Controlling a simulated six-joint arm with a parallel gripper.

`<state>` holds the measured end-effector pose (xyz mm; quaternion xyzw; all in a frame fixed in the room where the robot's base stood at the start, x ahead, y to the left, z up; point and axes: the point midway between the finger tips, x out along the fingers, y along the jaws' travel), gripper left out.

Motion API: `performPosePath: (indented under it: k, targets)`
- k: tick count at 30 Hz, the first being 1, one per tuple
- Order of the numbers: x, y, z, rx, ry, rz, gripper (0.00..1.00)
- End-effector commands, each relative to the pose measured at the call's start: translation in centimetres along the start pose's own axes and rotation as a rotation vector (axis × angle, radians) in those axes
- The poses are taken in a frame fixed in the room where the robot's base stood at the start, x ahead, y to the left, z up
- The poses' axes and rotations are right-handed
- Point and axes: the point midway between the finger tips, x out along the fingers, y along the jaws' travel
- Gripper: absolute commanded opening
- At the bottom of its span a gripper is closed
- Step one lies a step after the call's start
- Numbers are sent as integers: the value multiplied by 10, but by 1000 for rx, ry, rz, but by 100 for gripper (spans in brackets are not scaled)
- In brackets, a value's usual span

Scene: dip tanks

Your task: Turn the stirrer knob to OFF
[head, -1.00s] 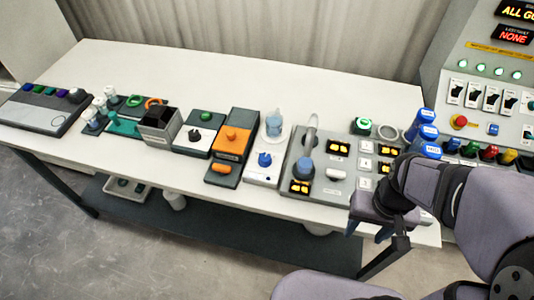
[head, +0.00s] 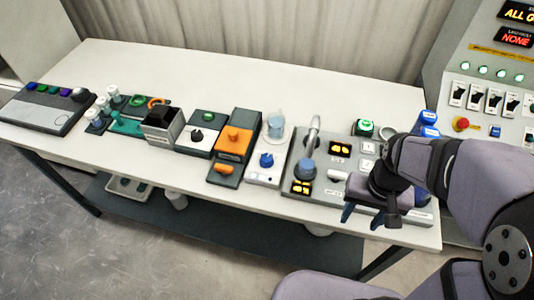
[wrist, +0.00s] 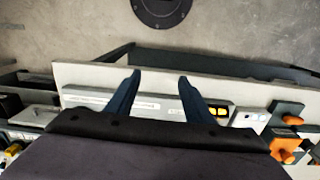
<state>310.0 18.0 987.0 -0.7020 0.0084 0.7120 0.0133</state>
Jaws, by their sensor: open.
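A blue knob (head: 266,160) sits on the front of a narrow white unit (head: 262,178), with a clear beaker (head: 275,127) behind it. This looks like the stirrer, but its lettering is too small to read, so I cannot tell the knob's setting. My gripper (head: 362,216) is open and empty over the table's front edge, to the right of the white unit and apart from it. In the wrist view my two dark blue fingers (wrist: 159,76) are spread with nothing between them.
A grey panel (head: 328,187) with a pipe, a grey-blue knob (head: 306,168) and lit displays lies between my gripper and the white unit. An orange-knobbed unit (head: 240,120) stands left of it. Blue-capped bottles (head: 429,117) are partly behind my arm. The table's back strip is clear.

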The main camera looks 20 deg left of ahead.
Motion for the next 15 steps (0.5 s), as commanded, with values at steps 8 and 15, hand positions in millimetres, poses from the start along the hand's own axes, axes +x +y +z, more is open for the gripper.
performPosePath:
  k: [8,15]
  targets:
    - [-21,-84,-76,76,-56,-10,48]
    - [-19,-181,-113,148,-108,-3,48]
